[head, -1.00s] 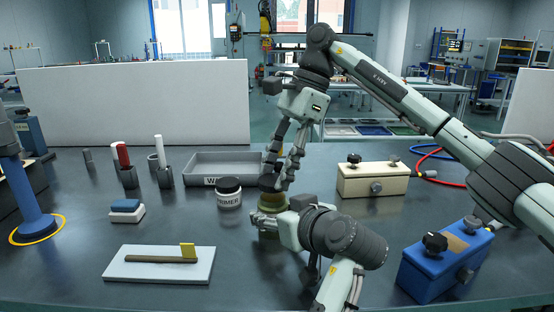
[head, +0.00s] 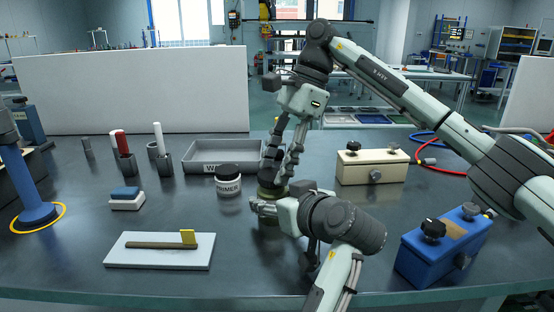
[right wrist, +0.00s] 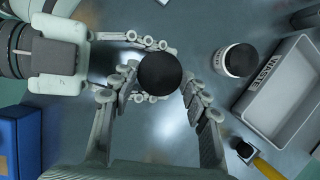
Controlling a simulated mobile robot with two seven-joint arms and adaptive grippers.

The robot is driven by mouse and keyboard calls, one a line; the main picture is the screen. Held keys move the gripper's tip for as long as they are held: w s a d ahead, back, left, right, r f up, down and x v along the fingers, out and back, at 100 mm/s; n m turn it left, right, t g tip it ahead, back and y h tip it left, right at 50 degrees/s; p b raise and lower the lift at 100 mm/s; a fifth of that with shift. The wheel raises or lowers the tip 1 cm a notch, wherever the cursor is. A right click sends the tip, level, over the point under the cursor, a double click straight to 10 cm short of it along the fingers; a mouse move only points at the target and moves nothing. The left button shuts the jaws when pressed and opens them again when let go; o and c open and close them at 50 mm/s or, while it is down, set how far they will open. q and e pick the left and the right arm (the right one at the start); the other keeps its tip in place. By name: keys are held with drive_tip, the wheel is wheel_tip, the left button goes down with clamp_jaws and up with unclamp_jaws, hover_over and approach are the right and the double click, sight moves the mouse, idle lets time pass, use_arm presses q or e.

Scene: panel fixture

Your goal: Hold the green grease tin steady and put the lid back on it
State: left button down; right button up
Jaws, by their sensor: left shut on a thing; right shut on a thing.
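The green grease tin (head: 267,191) stands on the dark bench, mostly hidden behind my grippers in the head view. My left gripper (head: 262,207) is shut on the tin low down from the front; its fingers also show around it in the right wrist view (right wrist: 150,68). My right gripper (head: 272,174) points down from above and is shut on the round black lid (right wrist: 160,73), at the tin's top. The lid lies between its two fingers in the right wrist view (right wrist: 162,90) and covers the tin from above. I cannot tell whether the lid is seated.
A white PRIMER jar (head: 228,181) with a black lid stands just left of the tin. A grey WASTE tray (head: 222,153) lies behind it. A cream box (head: 372,167) and a blue box (head: 445,247) stand to the right. A white board (head: 158,251) lies front left.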

drive_tip(key=shift+f, duration=0.55)
idle(0.4)
